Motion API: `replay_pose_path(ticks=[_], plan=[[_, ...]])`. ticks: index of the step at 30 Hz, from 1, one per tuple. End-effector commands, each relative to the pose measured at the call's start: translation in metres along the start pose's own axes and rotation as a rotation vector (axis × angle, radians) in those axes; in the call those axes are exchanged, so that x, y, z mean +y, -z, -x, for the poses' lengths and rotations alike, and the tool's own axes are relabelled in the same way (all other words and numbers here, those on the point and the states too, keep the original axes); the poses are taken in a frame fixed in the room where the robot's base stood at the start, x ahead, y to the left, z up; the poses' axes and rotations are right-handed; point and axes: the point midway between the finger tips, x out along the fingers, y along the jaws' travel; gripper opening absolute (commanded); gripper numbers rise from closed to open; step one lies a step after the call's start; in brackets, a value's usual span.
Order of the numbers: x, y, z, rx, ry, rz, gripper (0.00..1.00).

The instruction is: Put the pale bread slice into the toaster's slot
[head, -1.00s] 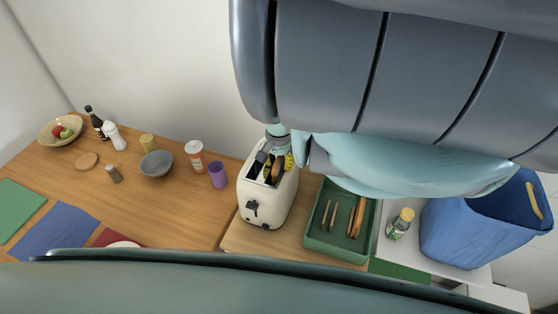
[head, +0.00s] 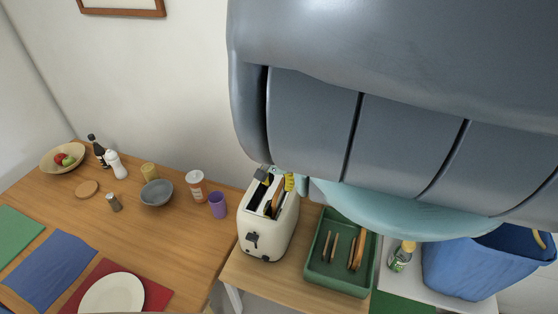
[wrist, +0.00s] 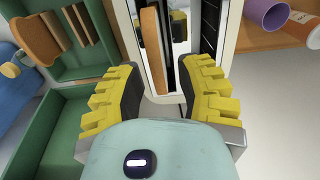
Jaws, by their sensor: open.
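The cream toaster (head: 266,232) stands on the wooden counter, its two long slots facing up. A bread slice with a tan-brown crust (wrist: 153,50) stands upright in one slot, its top edge sticking out. It also shows in the head view (head: 279,203); I cannot tell if its face is pale. The other slot (wrist: 208,30) looks empty. My gripper (wrist: 162,78) is open, its yellow ribbed fingers on either side of the slice and apart from it. In the head view my gripper (head: 276,181) is above the toaster's far end, partly hidden by my arm.
A green tray (head: 322,281) right of the toaster holds several upright slices, lighter (head: 331,245) and browner (head: 357,250). A purple cup (head: 217,205) and an orange-labelled jar (head: 196,186) stand left. A bottle (head: 402,257) and blue bin (head: 462,268) are right.

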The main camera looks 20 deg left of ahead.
Motion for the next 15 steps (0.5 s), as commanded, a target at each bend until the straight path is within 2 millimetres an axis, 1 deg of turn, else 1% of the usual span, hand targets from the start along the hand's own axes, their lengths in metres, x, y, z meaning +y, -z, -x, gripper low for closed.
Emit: replay_pose_path(ticks=[2, 8, 10, 15], plan=[[0.003, 0.002, 0.008, 0.005, -0.007, 0.0, 0.35], [0.002, 0.002, 0.029, 0.007, -0.005, -0.001, 0.35], [0.002, 0.003, 0.04, 0.009, -0.003, -0.003, 0.35], [0.002, 0.003, 0.06, 0.009, -0.004, -0.002, 0.35]])
